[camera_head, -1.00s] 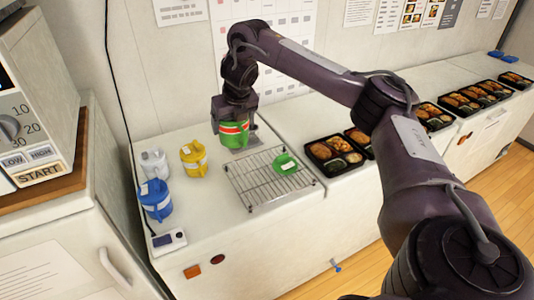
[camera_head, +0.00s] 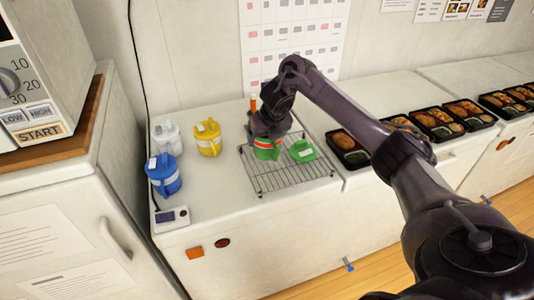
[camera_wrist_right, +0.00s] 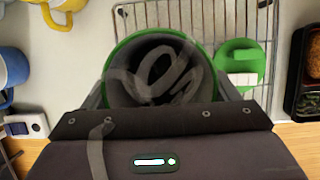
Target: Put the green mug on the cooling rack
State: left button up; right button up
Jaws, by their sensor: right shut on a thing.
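The green mug (camera_head: 267,152) has a red and white band and is over the left back part of the wire cooling rack (camera_head: 264,184). My right gripper (camera_head: 268,133) is shut on the mug from above. In the right wrist view the mug's green rim (camera_wrist_right: 124,48) shows between the fingers, with the rack (camera_wrist_right: 189,14) beyond it. I cannot tell whether the mug's base touches the wires. A green lid-like piece (camera_head: 302,151) with a white label lies on the rack to the right of the mug. My left gripper is not in view.
A blue mug (camera_head: 164,178), a yellow mug (camera_head: 208,140) and a white mug (camera_head: 167,138) stand left of the rack. Black bento trays (camera_head: 348,146) line the counter to the right.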

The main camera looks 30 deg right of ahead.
aim_at(266, 148)
jog(key=shift+a, duration=0.1)
notch_tip(266, 148, down, 3)
jog(key=shift+f+p, duration=0.2)
jog(key=shift+p, duration=0.1)
jog(key=shift+f, duration=0.45)
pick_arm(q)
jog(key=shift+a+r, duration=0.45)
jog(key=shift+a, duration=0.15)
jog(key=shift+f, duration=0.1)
